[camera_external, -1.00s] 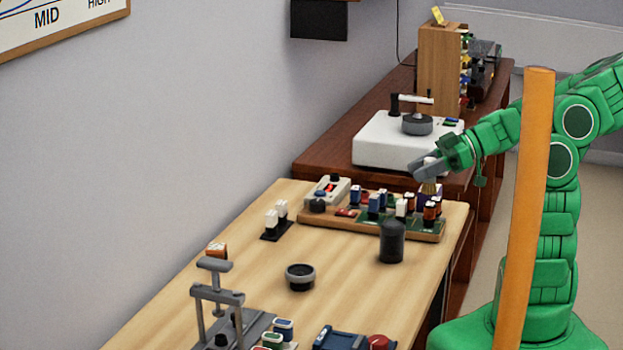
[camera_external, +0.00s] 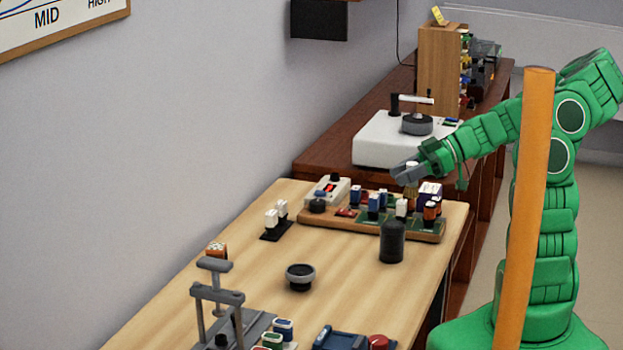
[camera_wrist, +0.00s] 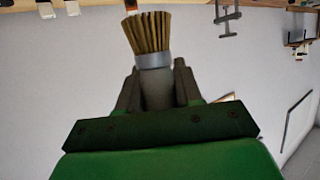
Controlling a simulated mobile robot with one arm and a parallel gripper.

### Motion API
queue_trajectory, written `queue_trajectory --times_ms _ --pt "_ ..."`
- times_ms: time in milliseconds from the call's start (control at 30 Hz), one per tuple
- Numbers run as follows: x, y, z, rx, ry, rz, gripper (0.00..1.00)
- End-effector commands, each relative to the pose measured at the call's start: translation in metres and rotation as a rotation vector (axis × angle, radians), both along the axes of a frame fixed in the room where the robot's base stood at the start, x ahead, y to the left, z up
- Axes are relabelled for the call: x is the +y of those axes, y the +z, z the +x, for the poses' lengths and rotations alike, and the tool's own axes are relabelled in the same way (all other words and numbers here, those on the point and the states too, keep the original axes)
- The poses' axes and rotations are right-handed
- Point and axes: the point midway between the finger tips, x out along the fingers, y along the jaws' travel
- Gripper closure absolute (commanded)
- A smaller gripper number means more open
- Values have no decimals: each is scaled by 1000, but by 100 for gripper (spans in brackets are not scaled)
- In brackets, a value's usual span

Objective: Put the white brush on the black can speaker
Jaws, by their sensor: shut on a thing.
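The white brush (camera_external: 411,188) hangs upright from my gripper (camera_external: 406,172), white end up and tan bristles down. My gripper is shut on it, above the far part of the wooden table. In the wrist view, the brush (camera_wrist: 150,35) shows fanned tan bristles and a silver band between the fingers of my gripper (camera_wrist: 156,80). Its handle end is partly hidden by the fingers. The black can speaker (camera_external: 391,243) stands upright on the table, nearer the camera and lower than the brush. The brush is apart from it.
A wooden tray of small parts (camera_external: 345,222) lies just behind the speaker, beneath my gripper. A white turntable (camera_external: 380,145) stands on the dark table behind. A round black-and-grey piece (camera_external: 300,277) and a grey press (camera_external: 217,295) stand nearer.

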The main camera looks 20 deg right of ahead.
Motion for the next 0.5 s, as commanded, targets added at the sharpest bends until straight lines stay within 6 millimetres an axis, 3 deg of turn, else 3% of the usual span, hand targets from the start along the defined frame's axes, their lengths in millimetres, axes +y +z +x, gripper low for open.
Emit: queue_trajectory --times_ms 500 --pt "4 -49 48 1 2 -1 98"
